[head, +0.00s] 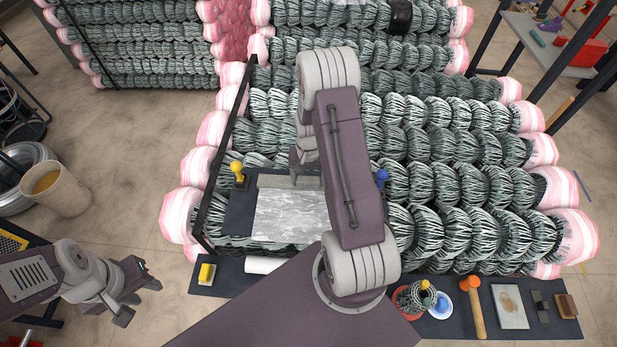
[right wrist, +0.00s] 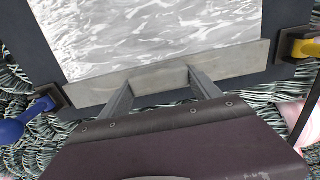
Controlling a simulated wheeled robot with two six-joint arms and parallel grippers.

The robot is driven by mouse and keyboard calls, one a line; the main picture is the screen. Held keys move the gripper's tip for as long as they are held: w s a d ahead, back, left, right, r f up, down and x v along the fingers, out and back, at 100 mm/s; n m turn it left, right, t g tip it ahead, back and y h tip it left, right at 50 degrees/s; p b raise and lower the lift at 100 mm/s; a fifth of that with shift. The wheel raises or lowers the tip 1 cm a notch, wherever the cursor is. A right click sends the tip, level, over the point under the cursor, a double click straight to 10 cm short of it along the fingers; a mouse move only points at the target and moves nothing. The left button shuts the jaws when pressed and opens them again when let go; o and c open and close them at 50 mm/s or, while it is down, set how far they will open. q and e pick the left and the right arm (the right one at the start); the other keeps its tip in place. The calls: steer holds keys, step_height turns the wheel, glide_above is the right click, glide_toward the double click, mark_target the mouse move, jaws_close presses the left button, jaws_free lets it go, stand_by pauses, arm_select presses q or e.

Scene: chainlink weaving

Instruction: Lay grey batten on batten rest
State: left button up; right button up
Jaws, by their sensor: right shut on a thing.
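The grey batten (right wrist: 235,60) is a flat strip along one edge of a marbled grey sheet (right wrist: 155,28) in the right wrist view. Its ends lie near a blue-knobbed clamp (right wrist: 20,123) and a yellow-handled clamp (right wrist: 302,47). In the head view the batten (head: 272,182) lies along the sheet's far edge. My right gripper (right wrist: 160,78) is shut on the batten; its fingers meet the strip's middle. Contact beneath the batten is hidden. My left gripper (head: 139,299) is open and empty at the lower left. I cannot single out the batten rest.
Rolls of dark wire mesh with pink ends (head: 460,150) surround the dark board (head: 238,212). A front mat (head: 455,322) carries an orange-headed mallet (head: 474,305), a yellow block (head: 206,273) and small pots. A beige bucket (head: 60,192) stands at left.

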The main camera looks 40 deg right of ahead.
steer(key=shift+f, duration=0.35)
steer(key=o, duration=1.6)
steer(key=shift+o, duration=0.2)
steer(key=shift+r+b, duration=0.1)
steer(key=shift+b, duration=0.25)
step_height(320, 180, up, 8)
steer(key=shift+f+b, duration=0.1)
steer(key=shift+b, duration=1.1)
steer(key=shift+s+r, duration=0.1)
steer(key=shift+r, duration=0.45)
